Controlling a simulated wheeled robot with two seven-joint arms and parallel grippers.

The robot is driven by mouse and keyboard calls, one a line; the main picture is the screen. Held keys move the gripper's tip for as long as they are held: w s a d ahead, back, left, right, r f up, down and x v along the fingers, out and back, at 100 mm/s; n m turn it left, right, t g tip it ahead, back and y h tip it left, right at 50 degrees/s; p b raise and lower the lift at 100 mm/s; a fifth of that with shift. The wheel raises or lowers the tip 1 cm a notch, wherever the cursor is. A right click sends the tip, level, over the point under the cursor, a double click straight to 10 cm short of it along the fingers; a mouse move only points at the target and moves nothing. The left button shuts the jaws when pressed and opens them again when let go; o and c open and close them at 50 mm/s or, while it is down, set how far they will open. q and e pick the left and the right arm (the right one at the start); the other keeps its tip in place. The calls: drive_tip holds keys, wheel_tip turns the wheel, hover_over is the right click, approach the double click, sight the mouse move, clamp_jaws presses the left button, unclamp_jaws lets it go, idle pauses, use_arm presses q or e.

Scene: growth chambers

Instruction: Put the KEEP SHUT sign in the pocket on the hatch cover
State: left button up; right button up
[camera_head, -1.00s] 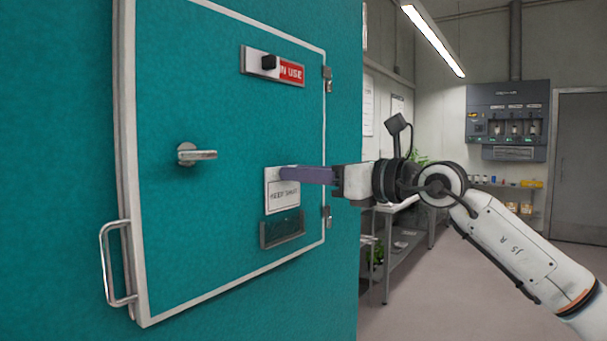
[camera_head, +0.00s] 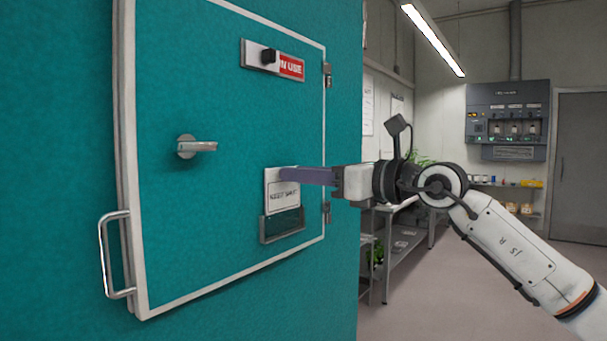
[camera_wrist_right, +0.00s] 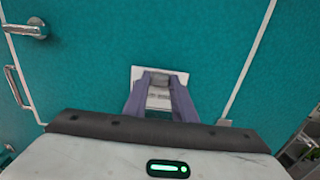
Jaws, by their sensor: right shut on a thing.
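The KEEP SHUT sign (camera_head: 283,201) is a white upright plate against the teal hatch cover (camera_head: 225,110). My right gripper (camera_head: 285,174) is shut on its upper part, its purple fingers reaching in from the right. The pocket (camera_head: 282,226) is a dark, shallow holder on the cover, directly below the sign. The sign's lower edge meets the pocket's top edge; I cannot tell whether it is behind the front lip. My left gripper is out of view.
A metal pull handle (camera_head: 106,255) juts out at the lower left. A bench (camera_head: 402,232) and open floor lie behind my right arm.

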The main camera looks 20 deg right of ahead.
drive_tip(key=shift+f, duration=0.25)
idle(0.3)
drive_tip(key=shift+f+b, duration=0.25)
drive_tip(key=shift+b, duration=0.2)
drive_tip(key=shift+f, duration=0.25)
drive_tip(key=shift+f+b, duration=0.35)
drive_tip(key=shift+b, duration=0.15)
drive_tip(key=shift+f, duration=0.1)
idle(0.4)
drive_tip(key=shift+f+b, duration=0.4)
drive_tip(key=shift+f+b, duration=0.3)
drive_tip(key=shift+f, duration=0.05)
idle(0.3)
drive_tip(key=o, duration=1.2)
drive_tip(key=shift+c, duration=0.2)
